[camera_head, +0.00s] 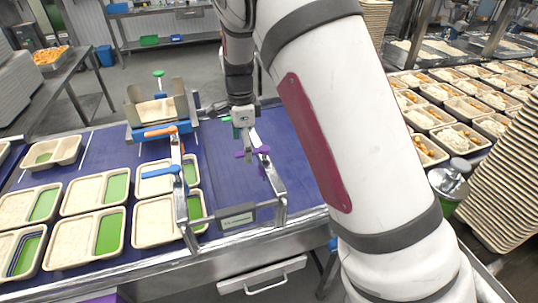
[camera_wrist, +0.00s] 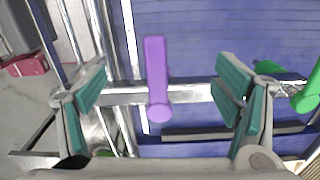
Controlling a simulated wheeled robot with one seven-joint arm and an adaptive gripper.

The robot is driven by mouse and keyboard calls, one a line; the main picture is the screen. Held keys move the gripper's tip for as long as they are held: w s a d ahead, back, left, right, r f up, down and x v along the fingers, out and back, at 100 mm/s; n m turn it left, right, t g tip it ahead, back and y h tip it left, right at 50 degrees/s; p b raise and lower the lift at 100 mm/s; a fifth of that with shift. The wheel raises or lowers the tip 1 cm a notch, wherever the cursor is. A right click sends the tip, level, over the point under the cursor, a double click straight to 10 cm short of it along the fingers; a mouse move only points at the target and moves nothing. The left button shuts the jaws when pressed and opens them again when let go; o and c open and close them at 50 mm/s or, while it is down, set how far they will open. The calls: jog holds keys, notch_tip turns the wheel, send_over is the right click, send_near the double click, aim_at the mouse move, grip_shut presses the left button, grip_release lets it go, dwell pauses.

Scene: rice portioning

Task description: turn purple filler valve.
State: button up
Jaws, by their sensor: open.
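The purple filler valve (camera_wrist: 155,75) has a straight lever handle ending in a rounded knob, mounted on a metal bar. In the wrist view it stands between the teal pads of my gripper (camera_wrist: 163,92), with a gap on each side. My gripper is open and holds nothing. In the head view the purple valve (camera_head: 262,150) shows right beneath my gripper (camera_head: 246,135), on the metal frame over the blue conveyor. My gripper partly hides it there.
Trays with rice and green compartments (camera_head: 100,232) lie on the blue belt (camera_head: 295,150).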

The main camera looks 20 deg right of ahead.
jog(key=shift+r+p, duration=0.3)
jog(key=shift+r, duration=2.25)
jog(key=s+d+r+n+t+y+b, duration=0.1)
jog(key=s+d+r+n, duration=0.1)
jog(key=s+r+n, duration=0.45)
jog(key=s+d+r+n+t, duration=0.1)
jog(key=s+r+n, duration=0.1)
jog(key=s+n, duration=0.2)
jog(key=s+d+r+n+t+b, duration=0.1)
jog(key=s+n, duration=0.3)
jog(key=s, duration=0.6)
jog(key=s+d+r+n+t+h+b, duration=0.1)
jog(key=s+r+n+t, duration=0.1)
jog(key=s, duration=0.5)
jog(key=shift+s+d+r+n+t, duration=0.35)
jog(key=shift+r+n, duration=0.4)
jog(key=shift+n, duration=0.3)
